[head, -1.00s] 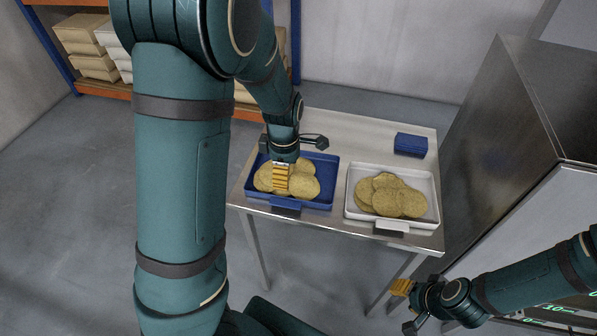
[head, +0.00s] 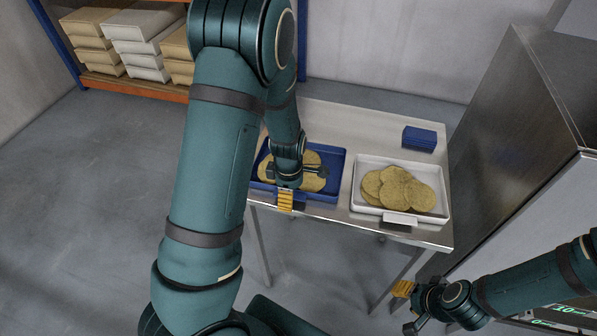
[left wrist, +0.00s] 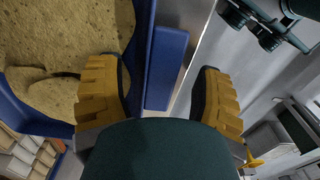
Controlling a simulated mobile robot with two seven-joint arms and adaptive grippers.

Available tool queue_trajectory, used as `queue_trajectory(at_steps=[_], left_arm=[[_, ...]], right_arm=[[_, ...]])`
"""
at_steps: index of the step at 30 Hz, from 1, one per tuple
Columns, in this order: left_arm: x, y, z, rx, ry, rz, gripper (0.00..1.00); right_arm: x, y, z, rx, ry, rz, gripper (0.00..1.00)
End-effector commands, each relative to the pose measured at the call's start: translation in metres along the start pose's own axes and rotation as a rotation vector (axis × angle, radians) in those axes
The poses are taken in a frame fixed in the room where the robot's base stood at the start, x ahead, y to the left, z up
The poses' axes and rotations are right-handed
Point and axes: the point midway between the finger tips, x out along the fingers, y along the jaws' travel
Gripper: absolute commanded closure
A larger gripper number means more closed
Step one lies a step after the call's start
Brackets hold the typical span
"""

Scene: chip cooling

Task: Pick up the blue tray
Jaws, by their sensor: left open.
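The blue tray (head: 334,163) lies on the left part of the metal table and holds several round tan chips (head: 311,181). Its front handle tab is partly hidden by my left gripper (head: 286,199) in the head view. The tray wall and tab (left wrist: 166,68) also show in the left wrist view. There my left gripper (left wrist: 165,98) is open and empty, with its yellow fingers on either side of the tab. I cannot tell whether they touch it. My right gripper (head: 402,300) is at the lower right, away from the tray; its opening is not clear.
A white tray (head: 444,205) with several chips stands on the metal table (head: 345,115), right of the blue tray. A small blue stack (head: 419,138) lies at the back right. A steel cabinet (head: 510,120) stands to the right. Shelves with boxes (head: 140,30) are behind.

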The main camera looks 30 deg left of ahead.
Motion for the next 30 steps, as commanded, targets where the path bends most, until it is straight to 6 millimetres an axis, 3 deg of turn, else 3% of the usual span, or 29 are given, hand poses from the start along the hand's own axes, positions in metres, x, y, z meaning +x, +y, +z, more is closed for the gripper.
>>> queue_trajectory(at_steps=[7, 8, 13, 26, 30], left_arm=[[0.001, 0.000, 0.000, 0.000, 0.000, 0.001, 0.33], [0.001, 0.000, 0.000, 0.000, 0.000, 0.001, 0.39], [0.001, 0.000, 0.000, 0.000, 0.000, 0.001, 0.98], [0.001, 0.000, 0.000, 0.000, 0.000, 0.001, 1.00], [-0.010, 0.001, 0.000, 0.000, 0.000, 0.003, 1.00]], right_arm=[[0.000, 0.000, 0.000, 0.000, 0.000, 0.000, 0.59], [0.000, 0.000, 0.000, 0.000, 0.000, 0.000, 0.59], [0.000, 0.000, 0.000, 0.000, 0.000, 0.000, 0.59], [0.000, 0.000, 0.000, 0.000, 0.000, 0.000, 0.59], [-0.003, -0.001, -0.001, 0.000, 0.000, -0.001, 0.59]])
